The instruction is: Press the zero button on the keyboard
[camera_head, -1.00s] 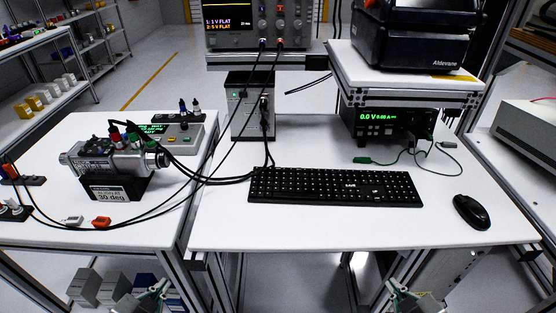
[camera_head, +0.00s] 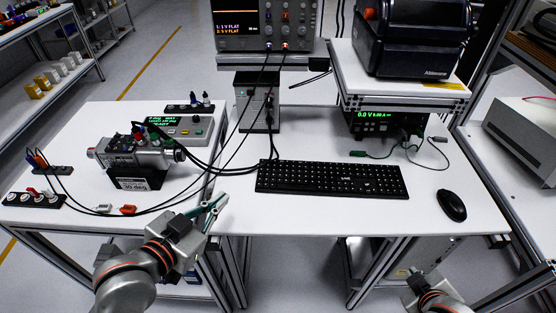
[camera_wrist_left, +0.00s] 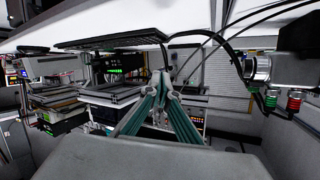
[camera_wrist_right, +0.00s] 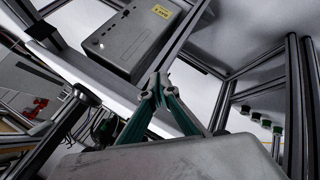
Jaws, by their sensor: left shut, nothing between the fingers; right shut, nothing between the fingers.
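The black keyboard (camera_head: 332,178) lies flat on the white table, right of centre; its zero key is too small to pick out. It also shows as a dark slab in the left wrist view (camera_wrist_left: 110,41). My left gripper (camera_head: 221,201) is shut and empty, near the table's front edge, left of the keyboard and apart from it. Its fingertips meet in the left wrist view (camera_wrist_left: 161,80). My right gripper (camera_wrist_right: 158,80) is shut and empty, low at the front right, and only partly seen in the head view.
A black mouse (camera_head: 452,205) lies right of the keyboard. Black cables (camera_head: 225,177) run left of it to a motor on a stand (camera_head: 138,165). A control box (camera_head: 180,129) and power supply (camera_head: 385,119) stand behind. The table strip before the keyboard is clear.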

